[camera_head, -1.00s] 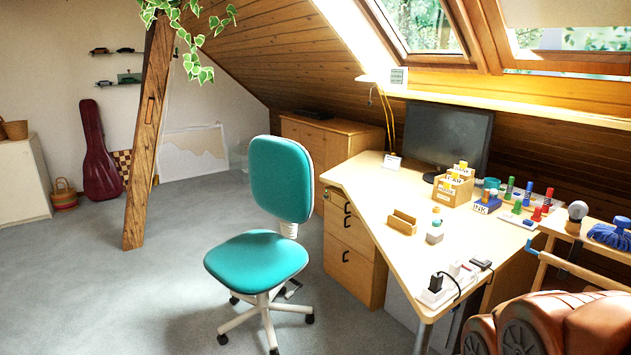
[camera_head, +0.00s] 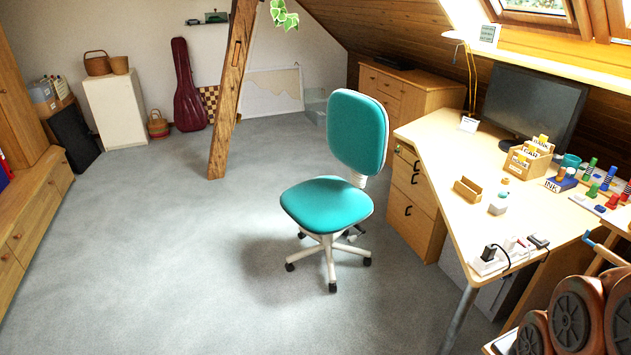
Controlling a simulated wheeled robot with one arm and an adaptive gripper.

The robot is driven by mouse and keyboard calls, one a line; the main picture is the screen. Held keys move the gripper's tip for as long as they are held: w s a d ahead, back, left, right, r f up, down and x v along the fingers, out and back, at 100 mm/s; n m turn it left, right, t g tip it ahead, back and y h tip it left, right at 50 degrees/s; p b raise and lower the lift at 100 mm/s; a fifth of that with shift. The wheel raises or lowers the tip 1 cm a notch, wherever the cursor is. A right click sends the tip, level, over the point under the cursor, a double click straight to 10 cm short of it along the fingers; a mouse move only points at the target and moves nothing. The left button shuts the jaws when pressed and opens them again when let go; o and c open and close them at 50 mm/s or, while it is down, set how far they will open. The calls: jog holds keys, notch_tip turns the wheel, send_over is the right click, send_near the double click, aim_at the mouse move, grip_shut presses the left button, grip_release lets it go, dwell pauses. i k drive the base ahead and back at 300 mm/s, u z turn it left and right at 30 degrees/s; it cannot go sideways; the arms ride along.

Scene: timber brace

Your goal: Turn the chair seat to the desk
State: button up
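The teal swivel chair (camera_head: 328,203) stands on the grey carpet to the left of the desk, on a white five-star base with dark castors. Its backrest (camera_head: 357,131) is at the back right of the seat, close to the desk drawers, and the seat's front points toward the open floor at lower left, away from the desk. The pale wooden desk (camera_head: 447,187) runs along the right under the sloped wall. My gripper is not in view.
A timber brace (camera_head: 232,90) rises behind and left of the chair. Open carpet (camera_head: 180,265) lies left and in front. A wooden bench cabinet (camera_head: 38,213) lines the left edge. Reddish-brown rounded objects (camera_head: 570,315) with dark wheel-like discs fill the lower right corner.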

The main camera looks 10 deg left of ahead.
aim_at(327, 204)
jog(key=k, duration=1.05)
jog(key=u, duration=0.95)
jog(key=i, duration=0.75)
jog(key=u, duration=0.9)
jog(key=i, duration=1.1)
jog(key=z, duration=0.8)
jog(key=i, duration=0.85)
jog(key=z, duration=0.8)
jog(key=k, duration=0.4)
jog(key=z, duration=1)
jog(key=i, duration=1.05)
jog(key=z, duration=0.05)
